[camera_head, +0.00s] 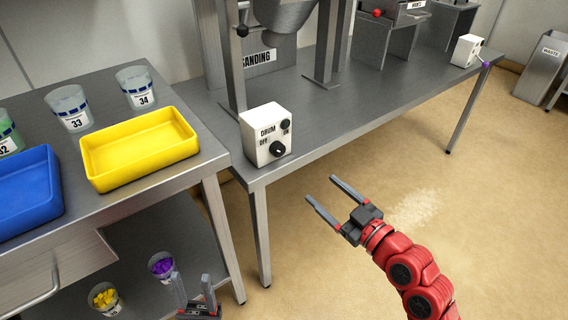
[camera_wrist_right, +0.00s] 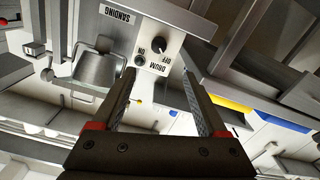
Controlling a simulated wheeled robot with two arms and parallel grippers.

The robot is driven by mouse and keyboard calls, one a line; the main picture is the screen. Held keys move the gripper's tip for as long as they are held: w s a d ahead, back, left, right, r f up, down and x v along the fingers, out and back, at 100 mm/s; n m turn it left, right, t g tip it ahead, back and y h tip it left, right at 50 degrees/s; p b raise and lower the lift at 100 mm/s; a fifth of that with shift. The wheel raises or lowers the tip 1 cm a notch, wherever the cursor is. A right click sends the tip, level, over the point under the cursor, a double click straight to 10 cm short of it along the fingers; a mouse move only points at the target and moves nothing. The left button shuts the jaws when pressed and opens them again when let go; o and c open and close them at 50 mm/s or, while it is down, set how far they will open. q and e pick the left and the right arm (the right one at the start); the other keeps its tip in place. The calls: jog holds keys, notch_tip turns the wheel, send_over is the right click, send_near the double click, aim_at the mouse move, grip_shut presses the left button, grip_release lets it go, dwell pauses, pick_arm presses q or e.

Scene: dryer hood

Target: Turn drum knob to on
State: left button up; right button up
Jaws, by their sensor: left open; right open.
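The drum box (camera_head: 252,142) is a small white control box on the metal table, with DRUM, OFF and ON lettering. Its black knob (camera_head: 277,149) is on the front face; its exact pointing is too small to tell. A dark round button or lamp (camera_head: 286,124) is near ON. In the right wrist view the knob (camera_wrist_right: 160,46) shows upside down beyond the fingers. My right gripper (camera_head: 321,189) is open and empty, in front and to the right of the box, apart from it. My left gripper (camera_head: 192,279) is open, low by the left table's lower shelf.
A yellow tray (camera_head: 188,152), a blue tray (camera_head: 50,205) and numbered cups stand on the left table. Cups of purple (camera_head: 162,266) and yellow (camera_head: 104,298) pieces are on the lower shelf. Metal posts (camera_head: 232,60) rise behind the box. The floor to the right is open.

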aim_at(281, 152)
jog(key=b+x, duration=0.5)
jog(key=x, duration=1.1)
jog(key=shift+w, duration=0.1)
grip_shut()
